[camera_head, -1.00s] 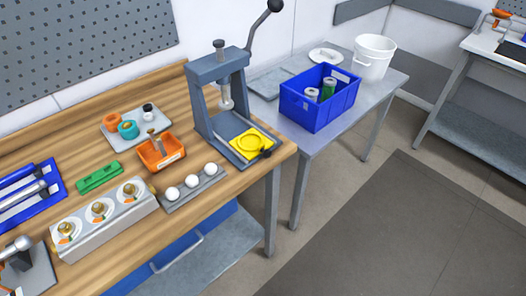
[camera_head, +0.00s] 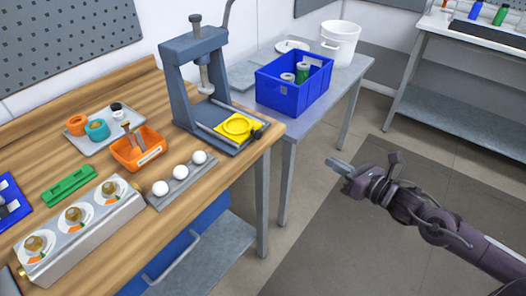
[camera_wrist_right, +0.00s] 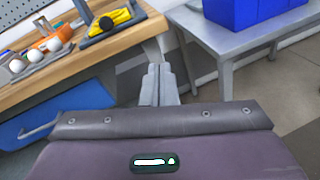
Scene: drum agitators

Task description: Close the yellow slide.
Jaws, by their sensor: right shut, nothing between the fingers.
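The yellow slide (camera_head: 237,126) is a flat yellow plate with a round ring and a dark knob (camera_head: 257,133) at its front right. It sits on the base of the grey lever press (camera_head: 197,85), near the right end of the wooden bench, and sticks out toward the front. In the right wrist view the slide (camera_wrist_right: 104,25) shows at the upper left. My right gripper (camera_head: 335,164) is shut and empty, over the floor to the right of the bench and apart from the slide. Its closed fingers also show in the wrist view (camera_wrist_right: 158,84). My left gripper is not in view.
A row of white balls (camera_head: 180,174), an orange bin (camera_head: 138,148) and a gauge box (camera_head: 80,230) stand left of the press. A blue crate (camera_head: 293,83) and white bucket (camera_head: 340,43) stand on the metal table. The floor between bench and right gripper is clear.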

